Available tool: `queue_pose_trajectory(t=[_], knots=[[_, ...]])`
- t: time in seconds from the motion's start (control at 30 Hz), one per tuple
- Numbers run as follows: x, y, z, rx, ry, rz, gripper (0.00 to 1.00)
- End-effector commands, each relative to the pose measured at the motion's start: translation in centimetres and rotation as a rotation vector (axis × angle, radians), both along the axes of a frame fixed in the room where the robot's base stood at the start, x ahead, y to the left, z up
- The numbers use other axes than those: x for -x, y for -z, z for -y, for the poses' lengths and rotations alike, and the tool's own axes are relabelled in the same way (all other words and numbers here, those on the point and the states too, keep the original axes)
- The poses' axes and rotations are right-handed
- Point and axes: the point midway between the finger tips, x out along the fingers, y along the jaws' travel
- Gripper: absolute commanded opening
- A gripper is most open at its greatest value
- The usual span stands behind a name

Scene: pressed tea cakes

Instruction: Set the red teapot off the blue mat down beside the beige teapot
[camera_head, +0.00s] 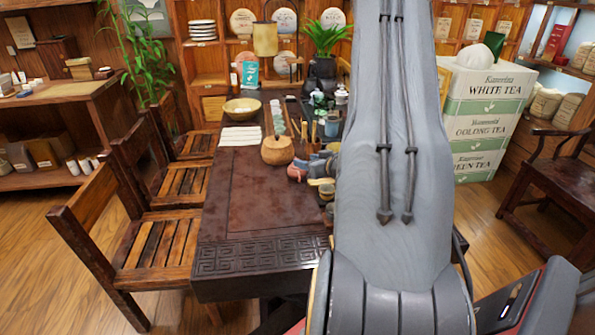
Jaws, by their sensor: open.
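A small red piece that may be the red teapot (296,173) shows among small coloured wares near the middle of the dark table (250,215). Its shape is too small to tell for sure. A yellowish-beige piece (321,182) sits close to its right; I cannot tell whether it is the beige teapot. A small blue piece (317,166) stands beside them. I cannot make out the blue mat. My grey arm covers the right half of the table, and my gripper does not show.
A round tan pot (277,151), a brass bowl (242,107) and a white cloth or paper stack (240,136) stand farther back. The table's near left is bare. Wooden chairs (165,245) line the left; stacked tea boxes (485,115) and a chair (555,185) stand right.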

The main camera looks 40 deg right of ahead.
Motion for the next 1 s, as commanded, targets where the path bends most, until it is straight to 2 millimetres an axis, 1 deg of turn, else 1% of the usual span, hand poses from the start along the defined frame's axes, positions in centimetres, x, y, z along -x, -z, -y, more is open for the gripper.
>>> queue_pose_trajectory(t=[0.4,0.5,0.7,0.77,0.9,0.97,1.0], knots=[[-4.3,2.0,0.4,0.001,0.0,-0.002,0.43],[-4.8,2.2,0.5,0.001,0.0,-0.002,0.43],[-4.8,2.3,0.5,0.0,0.0,-0.002,0.43],[-4.8,2.2,0.5,0.0,0.0,-0.002,0.35],[-4.8,2.2,0.5,0.0,0.001,-0.002,0.11],[-4.8,2.2,0.5,0.0,0.001,-0.002,0.01],[-4.8,2.2,0.5,0.0,0.001,-0.002,0.0]])
